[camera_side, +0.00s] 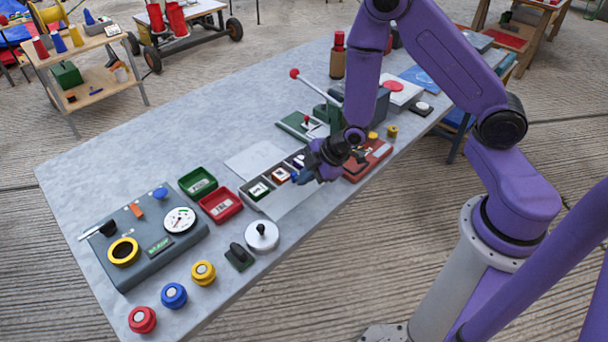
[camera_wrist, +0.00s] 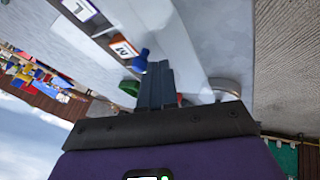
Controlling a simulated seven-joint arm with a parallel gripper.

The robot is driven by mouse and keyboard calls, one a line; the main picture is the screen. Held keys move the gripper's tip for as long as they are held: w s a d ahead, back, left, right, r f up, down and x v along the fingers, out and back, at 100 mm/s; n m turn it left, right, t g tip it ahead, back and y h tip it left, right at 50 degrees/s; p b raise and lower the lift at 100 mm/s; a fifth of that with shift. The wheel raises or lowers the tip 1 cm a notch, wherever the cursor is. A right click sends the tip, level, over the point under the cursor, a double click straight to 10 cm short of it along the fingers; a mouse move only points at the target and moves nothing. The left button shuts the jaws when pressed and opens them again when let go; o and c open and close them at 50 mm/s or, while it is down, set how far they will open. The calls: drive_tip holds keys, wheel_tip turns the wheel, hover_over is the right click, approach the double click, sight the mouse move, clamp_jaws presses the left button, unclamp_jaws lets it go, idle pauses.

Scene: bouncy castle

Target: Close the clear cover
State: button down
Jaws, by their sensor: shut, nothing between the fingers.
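A pale, see-through-looking panel (camera_side: 255,160), which appears to be the clear cover, stands open or lies behind a grey tray (camera_side: 290,205) of lettered compartments; its exact tilt is hard to tell. My gripper (camera_side: 303,178) is low over the right part of the tray. In the wrist view my gripper's fingers (camera_wrist: 156,72) are together and empty. A small blue knob (camera_wrist: 140,60) is close beside the fingertips; I cannot tell whether they touch. It also shows in the side view (camera_side: 294,176). The tray's lettered blocks (camera_wrist: 123,48) lie just beyond it. My wrist hides the tray's right end.
Green (camera_side: 197,183) and red bins (camera_side: 220,205) stand left of the tray. A grey panel with a gauge (camera_side: 180,220) is farther left. A round silver weight (camera_side: 262,236) sits near the front edge. A red device (camera_side: 368,160) and a lever press (camera_side: 325,110) stand right and behind.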

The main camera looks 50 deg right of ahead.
sight(308, 185)
drive_tip(key=shift+w+d+f, duration=0.1)
drive_tip(key=shift+w, duration=0.25)
drive_tip(key=w, duration=0.8)
drive_tip(key=shift+w, duration=0.15)
drive_tip(key=shift+d, duration=0.1)
drive_tip(key=s, duration=0.2)
drive_tip(key=s+a+r, duration=0.1)
drive_tip(key=s, duration=0.1)
drive_tip(key=shift+s, duration=0.1)
drive_tip(key=v, duration=0.9)
drive_tip(key=s+r+m+g+h, duration=0.1)
drive_tip(key=s+r+g, duration=0.2)
drive_tip(key=s, duration=1)
drive_tip(key=s+r+g+h, duration=0.1)
drive_tip(key=s+r+g, duration=0.1)
drive_tip(key=s+r, duration=0.7)
drive_tip(key=s, duration=0.4)
drive_tip(key=shift+s+m+g+h, duration=0.3)
drive_tip(key=shift+s+m+g, duration=0.05)
drive_tip(key=shift+m+g, duration=0.05)
